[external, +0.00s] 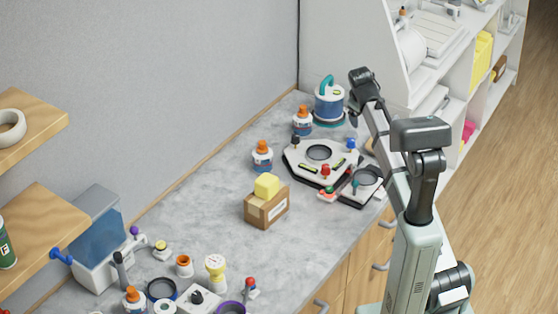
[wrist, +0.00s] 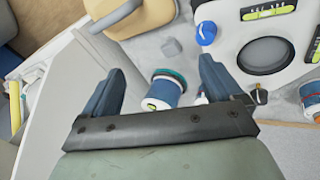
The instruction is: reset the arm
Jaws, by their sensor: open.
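My gripper (wrist: 160,78) is open in the wrist view, with its two blue-grey fingers apart and nothing held between them. A blue and white canister with a teal rim (wrist: 165,88) shows beyond the gap between the fingers. In the external view my gripper (external: 354,116) is at the far end of the counter, at the end of my raised arm. It appears above the counter, right of the blue canister with the teal handle (external: 329,103). Its fingertips are small there and partly hidden.
The grey counter (external: 215,212) has bare room in its middle. A white plate device (external: 305,170) lies left of my arm. A cardboard box with a yellow block (external: 267,208) stands nearer. Bottles with orange caps (external: 262,156) line the back. White shelves (external: 455,75) rise at right.

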